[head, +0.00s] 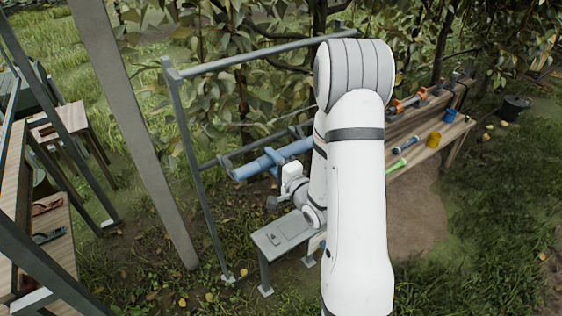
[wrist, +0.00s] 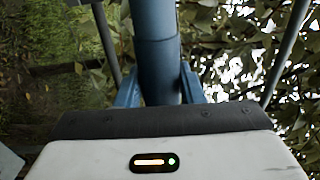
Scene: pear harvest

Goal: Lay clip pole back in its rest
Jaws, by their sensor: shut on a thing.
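The clip pole (head: 247,170) is a thick blue tube, lying roughly level with a slight slant in the head view. Its blue collar or clip part shows by my gripper (head: 281,170), which is shut on it. My arm hides its right end. In the wrist view the pole (wrist: 155,50) runs straight away from the gripper's dark front edge, with blue prongs on both sides; the fingertips are hidden there. A grey metal frame (head: 182,120) with dark hooked arms (head: 222,161) stands behind and around the pole. I cannot tell whether the pole touches the hooks.
A small grey table (head: 283,232) stands below my gripper. A wide grey post (head: 135,130) and wooden shelves (head: 48,225) are at the left. Leafy branches (head: 225,85) hang behind the frame.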

